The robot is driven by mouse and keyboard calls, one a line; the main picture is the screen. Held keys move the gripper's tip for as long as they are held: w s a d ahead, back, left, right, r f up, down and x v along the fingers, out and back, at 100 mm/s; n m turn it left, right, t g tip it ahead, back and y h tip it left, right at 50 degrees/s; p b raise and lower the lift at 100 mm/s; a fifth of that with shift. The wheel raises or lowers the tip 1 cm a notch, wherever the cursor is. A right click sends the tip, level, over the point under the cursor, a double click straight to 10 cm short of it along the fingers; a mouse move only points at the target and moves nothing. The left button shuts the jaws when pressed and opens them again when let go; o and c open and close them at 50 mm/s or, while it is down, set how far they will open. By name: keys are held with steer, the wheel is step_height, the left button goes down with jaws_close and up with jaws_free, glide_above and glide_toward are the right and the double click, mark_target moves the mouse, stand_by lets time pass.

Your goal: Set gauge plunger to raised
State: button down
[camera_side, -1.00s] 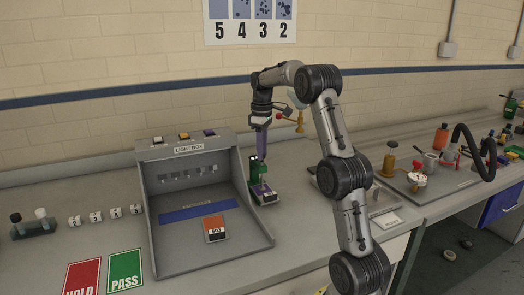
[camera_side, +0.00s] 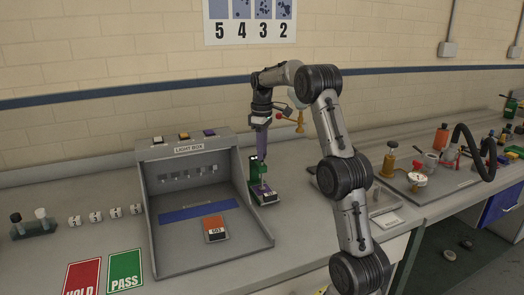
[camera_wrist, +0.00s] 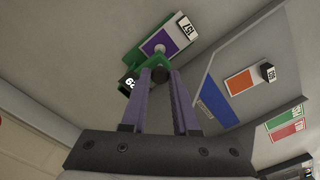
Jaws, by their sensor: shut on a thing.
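The gauge (camera_side: 265,190) is a small green stand on the bench, just right of the light box. It also shows in the wrist view (camera_wrist: 131,56), with a purple and white card marked 157 (camera_wrist: 170,42) on its base. My gripper (camera_side: 261,155) points down at the top of the gauge. In the wrist view, the purple fingers of my gripper (camera_wrist: 160,76) close around the dark round plunger top (camera_wrist: 159,75). The fingers hide part of the plunger, and I cannot tell its exact height.
The grey light box (camera_side: 262,238) stands close on the left, with an orange card marked 683 (camera_side: 215,228) inside. HOLD (camera_side: 82,277) and PASS (camera_side: 125,271) cards lie in front on the left. A grey tray (camera_side: 408,183) with bottles and a dial is on the right.

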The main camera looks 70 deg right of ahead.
steer(key=shift+r, duration=1.3)
steer(key=c, duration=0.7)
jaws_free()
steer(key=shift+o, duration=0.2)
step_height(320, 180, up, 14)
steer(key=shift+f, duration=0.15)
